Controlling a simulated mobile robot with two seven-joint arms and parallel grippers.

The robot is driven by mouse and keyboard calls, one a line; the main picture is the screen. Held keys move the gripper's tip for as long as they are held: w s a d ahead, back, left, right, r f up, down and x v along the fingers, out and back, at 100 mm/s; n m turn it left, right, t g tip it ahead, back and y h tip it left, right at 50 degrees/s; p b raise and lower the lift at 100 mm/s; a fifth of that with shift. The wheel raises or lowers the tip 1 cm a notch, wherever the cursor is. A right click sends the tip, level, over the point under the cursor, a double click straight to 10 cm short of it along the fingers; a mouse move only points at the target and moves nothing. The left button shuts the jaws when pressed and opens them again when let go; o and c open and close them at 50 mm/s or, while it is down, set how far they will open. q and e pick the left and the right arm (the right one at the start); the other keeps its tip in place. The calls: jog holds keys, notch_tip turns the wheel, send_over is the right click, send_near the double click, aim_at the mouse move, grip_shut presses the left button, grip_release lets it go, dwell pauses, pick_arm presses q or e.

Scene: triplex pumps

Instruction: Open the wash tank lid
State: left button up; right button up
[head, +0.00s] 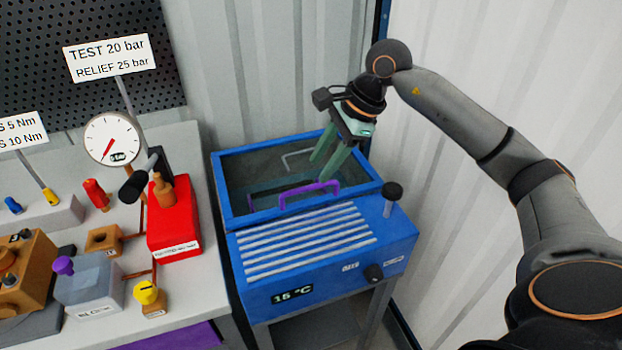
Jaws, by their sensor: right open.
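The blue wash tank (330,270) stands right of the bench. Its lid (222,192) has a blue frame around a dark, see-through panel and appears to lie flat, shut. A purple handle (309,196) stands up at the lid's front edge. My right gripper (321,168) is open, with its green fingers pointing down over the lid, just behind and above the handle. It appears apart from the handle and holds nothing. My left gripper is not in view.
A black knob on a post (392,190) rises at the tank's right corner. The bench at left carries a red pump block (174,222), a gauge (112,139) and signs. Corrugated walls stand close behind and right of the tank. The ribbed front top (305,243) is clear.

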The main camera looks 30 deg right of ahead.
aim_at(307, 187)
jog(key=x, duration=0.5)
jog(key=shift+a+f, duration=0.15)
jog(key=shift+f, duration=0.15)
grip_shut()
dwell(1.1)
